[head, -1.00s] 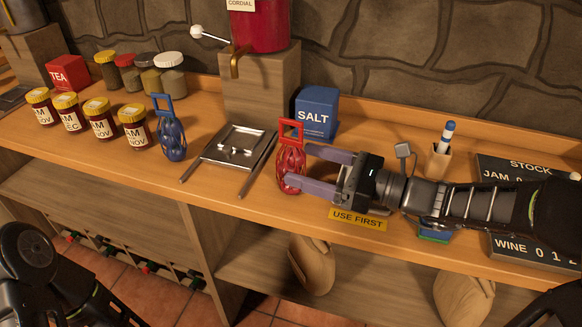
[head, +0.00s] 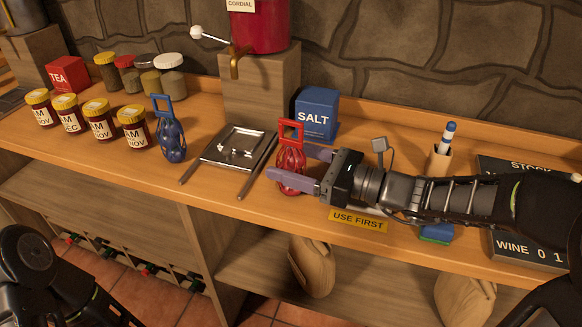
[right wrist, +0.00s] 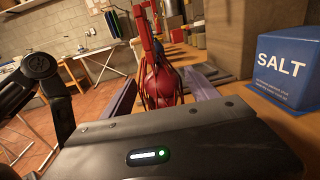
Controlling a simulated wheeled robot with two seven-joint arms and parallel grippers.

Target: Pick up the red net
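The red net (head: 291,160), a rounded mesh with a square red handle on top, stands upright on the wooden counter (head: 225,185). It also shows in the right wrist view (right wrist: 163,82), between the fingers. My right gripper (head: 287,163) is open around it, one purple finger on the near side and one on the far side. In the right wrist view a gap shows between the left finger and the net; contact on the right side cannot be told. The near finger hides part of the net's lower body in the head view. My left gripper is not in view.
A blue salt box (head: 315,114) stands close behind the net. A metal tray (head: 237,146) lies to its left, then a blue net (head: 171,138) and several jars. The "USE FIRST" label (head: 358,221) is at the counter's front edge. A pen holder (head: 438,161) stands at right.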

